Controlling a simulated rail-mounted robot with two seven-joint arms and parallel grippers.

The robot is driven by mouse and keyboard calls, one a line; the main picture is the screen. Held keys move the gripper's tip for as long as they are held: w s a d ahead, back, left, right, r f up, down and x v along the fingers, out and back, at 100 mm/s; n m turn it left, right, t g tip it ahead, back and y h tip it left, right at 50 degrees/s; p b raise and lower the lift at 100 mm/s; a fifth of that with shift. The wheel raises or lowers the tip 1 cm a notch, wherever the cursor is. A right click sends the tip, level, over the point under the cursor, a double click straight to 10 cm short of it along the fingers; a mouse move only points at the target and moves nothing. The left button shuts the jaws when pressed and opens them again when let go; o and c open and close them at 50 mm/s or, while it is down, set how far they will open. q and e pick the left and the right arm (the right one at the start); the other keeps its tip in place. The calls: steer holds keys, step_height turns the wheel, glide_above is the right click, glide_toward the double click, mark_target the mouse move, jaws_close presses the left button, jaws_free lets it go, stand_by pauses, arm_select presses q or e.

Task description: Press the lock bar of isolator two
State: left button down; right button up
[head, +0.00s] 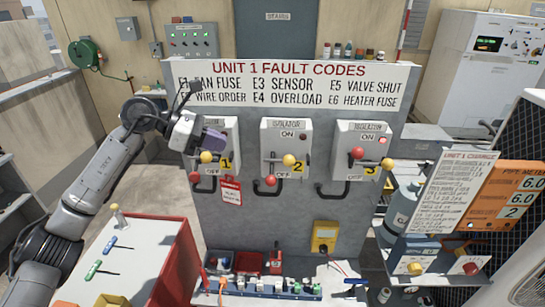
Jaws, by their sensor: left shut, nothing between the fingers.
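Isolator two (273,136) is the middle grey box on the panel, marked with a yellow 2. Its red ball (270,181) is low, beside the OFF label. Its yellow ball (289,160) is higher, at mid-height. I cannot tell from the labels which part is the lock bar. A black curved handle shows below the box. My left gripper (214,142) is shut and empty in front of isolator one (224,129), left of isolator two and apart from it. It hides part of isolator one's upper face. My right gripper is not in view.
Isolator three (347,139) stands to the right, its red ball up and a red lamp lit. A red tag (231,191) hangs under isolator one. A fault-code sign (290,82) spans the panel top. A red-edged cabinet (140,255) stands front left. Space before isolator two looks clear.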

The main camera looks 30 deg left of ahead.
mark_target(290, 158)
arm_select(q)
steer(key=p+x, duration=0.1)
steer(key=x, duration=0.3)
steer(key=p+x, duration=0.2)
steer(key=x, duration=0.3)
steer(key=r+p+x, duration=0.1)
steer(key=x, duration=0.4)
steer(key=shift+w+d, duration=0.1)
steer(key=shift+w, duration=0.05)
steer(key=shift+w+d, duration=0.1)
steer(key=shift+d, duration=0.15)
steer(key=d, duration=0.1)
steer(key=w+d, duration=0.1)
steer(key=d, duration=0.1)
steer(key=shift+w+d, duration=0.1)
steer(key=shift+w, duration=0.1)
